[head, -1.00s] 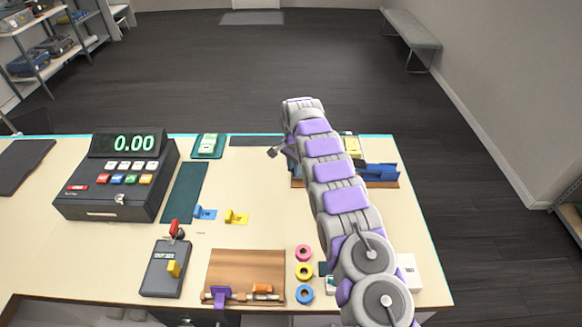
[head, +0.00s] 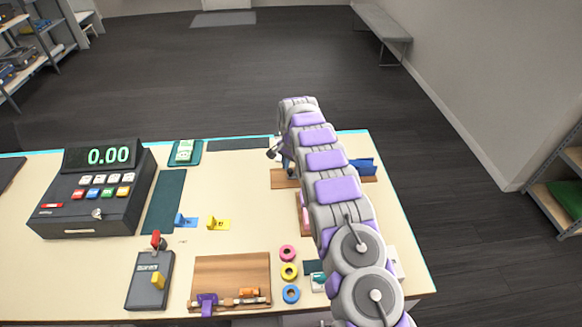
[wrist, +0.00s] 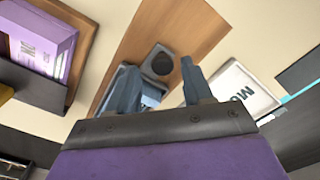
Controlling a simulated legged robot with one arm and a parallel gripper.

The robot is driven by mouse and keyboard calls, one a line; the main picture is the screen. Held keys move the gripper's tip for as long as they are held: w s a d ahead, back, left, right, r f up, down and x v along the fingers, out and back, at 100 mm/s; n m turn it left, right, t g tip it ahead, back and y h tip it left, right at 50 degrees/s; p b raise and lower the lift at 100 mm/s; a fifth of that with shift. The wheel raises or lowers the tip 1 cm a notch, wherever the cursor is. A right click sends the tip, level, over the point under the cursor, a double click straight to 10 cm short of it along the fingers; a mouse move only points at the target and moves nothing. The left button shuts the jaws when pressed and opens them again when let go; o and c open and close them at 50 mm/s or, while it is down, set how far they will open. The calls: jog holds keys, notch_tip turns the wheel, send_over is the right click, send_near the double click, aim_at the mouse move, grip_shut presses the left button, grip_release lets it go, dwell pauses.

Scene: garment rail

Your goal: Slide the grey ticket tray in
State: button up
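My gripper (wrist: 157,72) shows in the wrist view with its two blue-grey fingers apart, over a brown wooden board. A small grey piece with a dark round top (wrist: 161,62) lies just beyond the fingertips, near the left finger. I cannot tell whether it belongs to the grey ticket tray, or whether the gripper touches it. In the head view the wooden board (head: 285,180) lies at the counter's far right, with a blue piece (head: 362,166) at its right end. My arm hides the middle of this board and most of the gripper.
A cash register (head: 92,188), a grey lever box (head: 150,280), coloured rings (head: 289,271) and a wooden panel (head: 230,277) stand on the counter. Its left-centre has bare room.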

jog(key=shift+a, duration=0.1)
jog(key=shift+a+r, duration=0.2)
jog(key=shift+r, duration=0.35)
notch_tip(320, 180, up, 16)
jog(key=p, duration=0.4)
jog(key=shift+d+p, duration=0.15)
jog(key=shift+p, duration=0.2)
jog(key=shift+r, duration=0.15)
